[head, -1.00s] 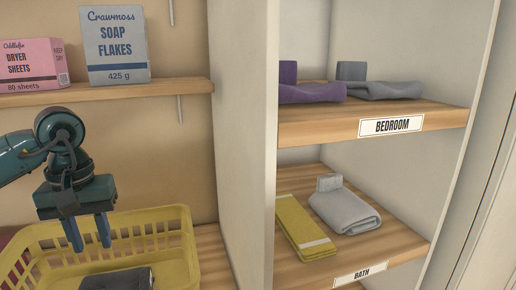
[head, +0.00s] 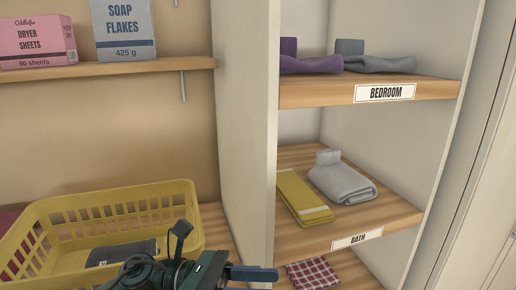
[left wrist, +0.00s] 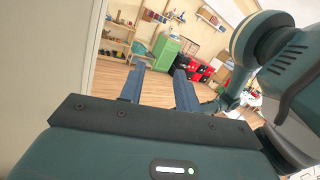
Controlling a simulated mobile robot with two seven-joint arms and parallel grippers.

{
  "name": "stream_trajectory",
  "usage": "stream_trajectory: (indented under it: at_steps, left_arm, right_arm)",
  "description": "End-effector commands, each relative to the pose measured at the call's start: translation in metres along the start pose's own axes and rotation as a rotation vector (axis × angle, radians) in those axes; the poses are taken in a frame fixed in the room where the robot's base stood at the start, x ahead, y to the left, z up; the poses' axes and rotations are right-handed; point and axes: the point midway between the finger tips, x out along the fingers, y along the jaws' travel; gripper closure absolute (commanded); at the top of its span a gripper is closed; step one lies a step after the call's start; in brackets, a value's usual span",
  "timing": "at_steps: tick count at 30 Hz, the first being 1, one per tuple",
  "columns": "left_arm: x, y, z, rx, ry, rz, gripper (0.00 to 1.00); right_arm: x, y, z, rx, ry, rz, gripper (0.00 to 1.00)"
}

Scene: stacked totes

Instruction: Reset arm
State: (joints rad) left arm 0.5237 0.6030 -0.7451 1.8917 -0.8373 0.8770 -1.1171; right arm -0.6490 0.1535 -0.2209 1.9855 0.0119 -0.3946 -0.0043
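My left gripper (head: 268,273) is at the bottom edge of the head view, turned sideways with its blue fingers pointing right. It is in front of the shelf unit and beside the yellow basket (head: 198,232). In the left wrist view its two fingers (left wrist: 159,80) stand apart with nothing between them, so it is open and empty. The wrist camera looks out across the room. My right gripper is not in view.
A dark folded cloth (head: 122,252) lies in the basket. The cubby shelves hold a yellow towel (head: 302,197), a grey towel (head: 342,183), a purple cloth (head: 308,63) and a checked cloth (head: 313,274). A white divider (head: 247,120) stands beside them.

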Motion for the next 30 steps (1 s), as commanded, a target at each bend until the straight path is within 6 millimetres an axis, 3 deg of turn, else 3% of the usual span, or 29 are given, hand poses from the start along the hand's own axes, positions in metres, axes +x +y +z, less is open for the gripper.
stream_trajectory:
  at_steps: [4,8,11,14,18,22,23,27,30]
  left_arm:
    - [-0.008,0.022,-0.009,-0.543,-0.414,0.161,0.67]
    - [-0.039,0.047,-0.038,-0.987,-0.739,0.276,0.67]
    - [-0.071,0.06,-0.083,-1.347,-1.013,0.362,0.67]
    - [-0.107,0.06,-0.149,-1.718,-1.324,0.446,0.67]
    - [-0.142,0.033,-0.237,-2.105,-1.713,0.534,0.67]
    - [-0.159,0.001,-0.294,-2.319,-1.988,0.587,0.67]
    - [-0.161,-0.006,-0.303,2.315,2.004,-0.585,0.67]
    - [-0.166,-0.025,-0.328,2.174,1.938,-0.551,0.67]
    - [-0.166,-0.027,-0.33,2.158,1.931,-0.547,0.67]
  right_arm:
    - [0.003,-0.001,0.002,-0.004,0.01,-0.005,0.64]
    - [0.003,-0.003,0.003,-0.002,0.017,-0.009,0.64]
    - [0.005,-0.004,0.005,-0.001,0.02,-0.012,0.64]
    - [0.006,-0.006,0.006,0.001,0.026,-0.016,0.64]
    - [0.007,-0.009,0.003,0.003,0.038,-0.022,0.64]
    - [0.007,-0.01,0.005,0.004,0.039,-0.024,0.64]
    - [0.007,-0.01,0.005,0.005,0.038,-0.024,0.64]
    - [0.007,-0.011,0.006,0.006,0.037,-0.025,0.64]
    - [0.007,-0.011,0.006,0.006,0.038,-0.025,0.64]
